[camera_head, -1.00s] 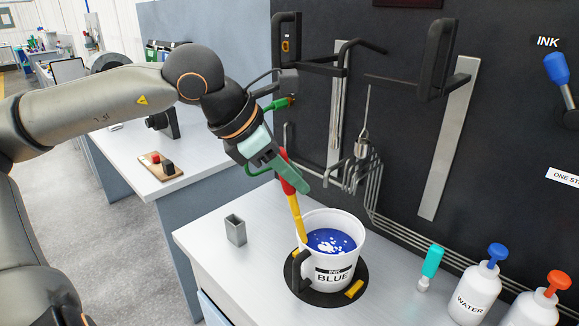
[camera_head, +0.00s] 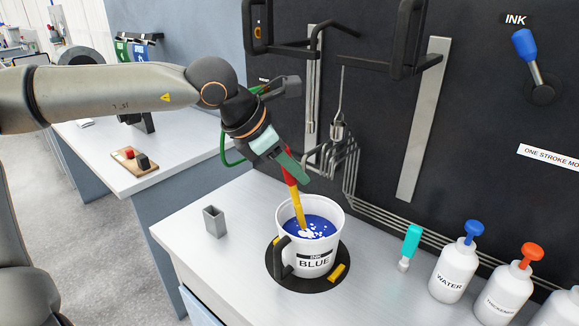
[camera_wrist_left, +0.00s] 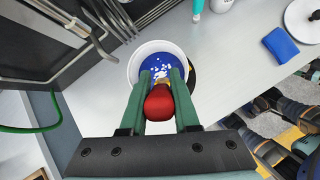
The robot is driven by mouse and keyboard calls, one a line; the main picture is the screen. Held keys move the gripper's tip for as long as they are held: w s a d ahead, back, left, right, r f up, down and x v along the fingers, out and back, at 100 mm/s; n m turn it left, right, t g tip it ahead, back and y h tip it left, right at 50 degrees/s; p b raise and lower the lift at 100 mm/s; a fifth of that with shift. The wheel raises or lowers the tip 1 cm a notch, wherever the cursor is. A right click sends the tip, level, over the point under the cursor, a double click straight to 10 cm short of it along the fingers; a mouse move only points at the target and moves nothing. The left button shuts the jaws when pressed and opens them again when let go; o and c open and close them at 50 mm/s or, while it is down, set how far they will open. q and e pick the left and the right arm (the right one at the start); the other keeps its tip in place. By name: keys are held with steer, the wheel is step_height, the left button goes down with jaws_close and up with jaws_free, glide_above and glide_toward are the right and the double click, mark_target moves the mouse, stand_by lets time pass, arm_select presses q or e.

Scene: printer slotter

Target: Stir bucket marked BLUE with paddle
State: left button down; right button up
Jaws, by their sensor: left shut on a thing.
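My left gripper (camera_head: 296,172) is shut on the red handle of the paddle (camera_head: 297,206). The paddle's yellow shaft reaches down inside the bucket, and its lower end is hidden in the ink. In the left wrist view, the green fingers (camera_wrist_left: 160,112) close around the red handle (camera_wrist_left: 159,102), with the bucket (camera_wrist_left: 136,62) beyond. My right gripper is not in view.
A small grey square holder (camera_head: 214,222) stands left of the bucket. A teal-handled tool (camera_head: 410,245), a WATER bottle (camera_head: 453,272) and another bottle (camera_head: 506,292) stand to the right. Metal pipes and black brackets (camera_head: 405,40) line the dark wall behind.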

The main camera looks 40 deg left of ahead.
arm_select(q)
steer(key=f+b, duration=0.1)
steer(key=f, duration=0.1)
steer(key=w+f+b, duration=0.1)
steer(key=b, duration=0.1)
steer(key=shift+f, duration=0.4)
steer(key=f+b, duration=0.1)
steer(key=w+f+b, duration=0.1)
steer(key=f+b, duration=0.1)
steer(key=shift+d+f, duration=0.1)
steer(key=shift+w+f+b, duration=0.25)
steer(key=shift+f+b, duration=0.85)
steer(key=shift+f, duration=0.05)
steer(key=shift+w+f+b, duration=0.25)
steer(key=shift+f+b, duration=0.35)
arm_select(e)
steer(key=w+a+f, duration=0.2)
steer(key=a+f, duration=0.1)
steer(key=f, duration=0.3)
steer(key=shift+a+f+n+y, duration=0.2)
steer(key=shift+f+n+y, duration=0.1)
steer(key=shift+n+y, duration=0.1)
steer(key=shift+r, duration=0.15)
